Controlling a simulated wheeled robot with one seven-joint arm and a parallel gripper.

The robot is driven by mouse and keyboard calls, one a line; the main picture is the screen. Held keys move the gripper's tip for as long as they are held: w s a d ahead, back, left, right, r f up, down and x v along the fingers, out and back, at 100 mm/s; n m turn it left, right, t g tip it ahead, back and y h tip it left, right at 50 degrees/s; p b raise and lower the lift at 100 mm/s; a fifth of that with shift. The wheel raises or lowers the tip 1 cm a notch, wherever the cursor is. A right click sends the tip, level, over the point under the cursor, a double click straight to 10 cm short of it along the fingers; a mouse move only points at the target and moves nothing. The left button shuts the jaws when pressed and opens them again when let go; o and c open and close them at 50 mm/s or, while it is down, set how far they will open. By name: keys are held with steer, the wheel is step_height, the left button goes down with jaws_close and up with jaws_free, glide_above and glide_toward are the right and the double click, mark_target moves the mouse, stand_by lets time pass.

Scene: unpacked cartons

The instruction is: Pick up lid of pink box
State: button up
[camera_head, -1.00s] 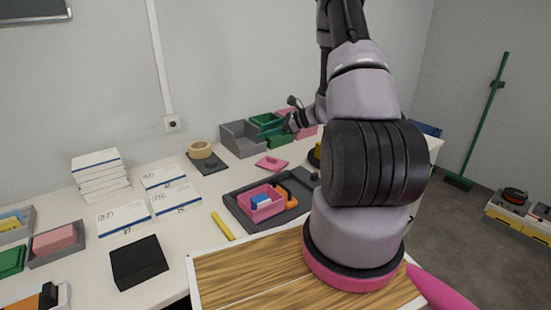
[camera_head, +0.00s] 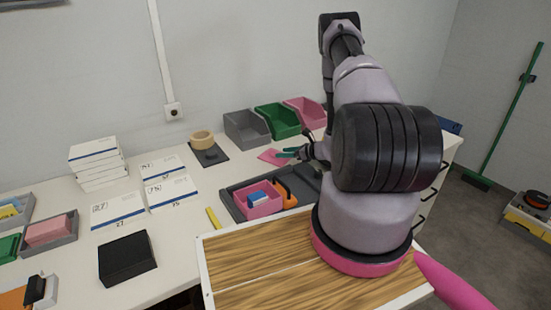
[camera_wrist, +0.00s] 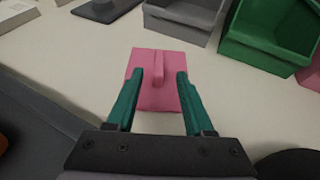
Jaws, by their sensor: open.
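The pink lid (camera_head: 270,157) lies flat on the white table behind the grey tray, and a raised handle ridge runs along its middle. In the wrist view the lid (camera_wrist: 149,98) lies between and just beyond the green fingers of my gripper (camera_wrist: 158,75). The fingers are apart and empty, one on each side of the ridge. In the head view my gripper (camera_head: 288,154) is at the lid's right side, partly hidden by my arm. The open pink box (camera_head: 258,203) stands in the grey tray with a blue and white item inside.
Grey (camera_head: 246,129), green (camera_head: 278,120) and pink (camera_head: 308,113) open bins stand behind the lid. A tape roll (camera_head: 202,139) sits on a dark pad to the left. An orange item (camera_head: 287,195) lies beside the pink box. Bare table surrounds the lid.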

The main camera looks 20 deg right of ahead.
mark_target(275, 151)
steer(key=x, duration=0.5)
steer(key=shift+w+a+r, duration=0.1)
steer(key=shift+a+r, duration=0.1)
steer(key=shift+r, duration=0.15)
jaws_close()
steer(key=shift+r, duration=0.1)
